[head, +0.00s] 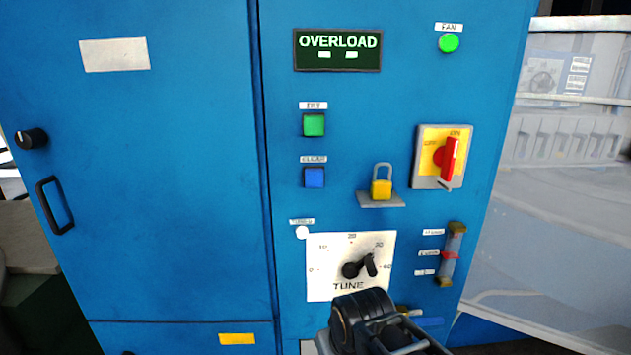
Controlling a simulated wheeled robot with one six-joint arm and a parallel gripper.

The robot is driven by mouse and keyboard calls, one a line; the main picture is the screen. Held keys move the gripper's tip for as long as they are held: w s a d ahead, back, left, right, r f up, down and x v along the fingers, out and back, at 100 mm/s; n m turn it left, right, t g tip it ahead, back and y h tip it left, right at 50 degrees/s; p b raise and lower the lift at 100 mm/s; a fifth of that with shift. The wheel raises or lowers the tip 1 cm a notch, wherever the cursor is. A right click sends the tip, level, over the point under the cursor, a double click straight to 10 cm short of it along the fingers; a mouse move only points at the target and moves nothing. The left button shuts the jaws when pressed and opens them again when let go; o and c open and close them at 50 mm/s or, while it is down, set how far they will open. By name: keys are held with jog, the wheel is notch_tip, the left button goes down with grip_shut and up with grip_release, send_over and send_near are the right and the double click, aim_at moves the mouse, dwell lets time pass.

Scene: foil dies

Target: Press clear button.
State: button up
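The clear button (314,177) is a square blue button under a small white label that reads CLEAR, on the blue cabinet's right panel. It stands out from the panel face, and nothing touches it. My gripper (366,318) shows at the bottom edge, dark with grey parts, well below and right of the clear button. Its fingertips cannot be made out clearly.
A green square button (314,125) sits just above the clear button. A yellow padlock (381,189) on a small ledge and a red rotary switch (449,158) stand out to the right. A TUNE dial (325,252) with a black knob lies below. The left door (150,200) has a handle.

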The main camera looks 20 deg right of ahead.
grip_shut()
dwell(1.4)
